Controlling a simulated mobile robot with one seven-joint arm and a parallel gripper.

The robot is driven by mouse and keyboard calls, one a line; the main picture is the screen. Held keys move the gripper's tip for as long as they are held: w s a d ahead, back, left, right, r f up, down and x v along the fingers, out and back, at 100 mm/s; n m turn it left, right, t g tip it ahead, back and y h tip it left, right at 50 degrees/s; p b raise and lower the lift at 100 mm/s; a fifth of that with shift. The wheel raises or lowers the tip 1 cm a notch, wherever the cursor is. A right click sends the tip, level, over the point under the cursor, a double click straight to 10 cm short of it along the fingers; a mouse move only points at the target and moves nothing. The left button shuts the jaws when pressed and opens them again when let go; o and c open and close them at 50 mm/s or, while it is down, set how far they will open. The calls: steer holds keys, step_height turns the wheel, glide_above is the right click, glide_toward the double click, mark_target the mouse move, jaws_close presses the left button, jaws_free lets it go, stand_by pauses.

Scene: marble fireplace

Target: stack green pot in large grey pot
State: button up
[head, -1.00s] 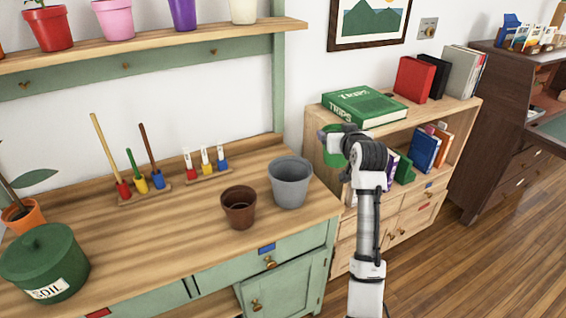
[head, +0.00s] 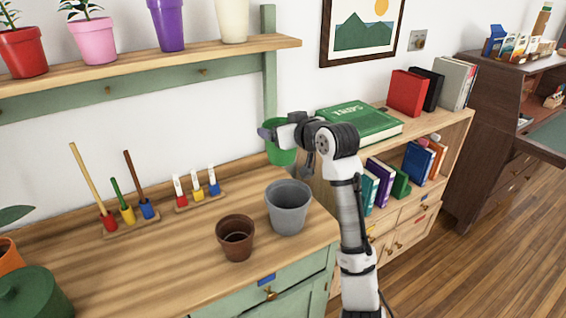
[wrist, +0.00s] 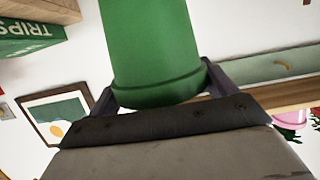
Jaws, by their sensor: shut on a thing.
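My gripper (head: 268,134) is shut on the green pot (head: 281,155) and holds it in the air behind and above the large grey pot. In the wrist view the green pot (wrist: 152,50) sits between the two fingers, with its rim close to the gripper body. The large grey pot (head: 288,212) stands upright on the wooden bench top, near its right end. The green pot is apart from the grey pot. Part of the green pot is hidden by my gripper in the head view.
A brown pot (head: 236,240) stands just left of the grey pot. Small tools in a rack (head: 199,194) are at the back of the bench. A shelf of coloured pots (head: 120,62) hangs above. A bookcase (head: 430,185) with a green book (head: 358,123) stands to the right.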

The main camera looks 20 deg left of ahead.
mark_target(288, 165)
step_height(288, 165, down, 10)
steer(key=shift+s+f+p, duration=0.1)
steer(key=shift+f+p, duration=0.15)
steer(key=shift+p, duration=0.4)
steer(key=o, duration=1.2)
steer(key=shift+f, duration=0.15)
steer(key=shift+o, duration=0.2)
steer(key=shift+r, duration=0.2)
steer(key=b+v, duration=0.2)
steer(key=v, duration=1)
steer(key=shift+b, duration=0.4)
steer(key=shift+r, duration=0.15)
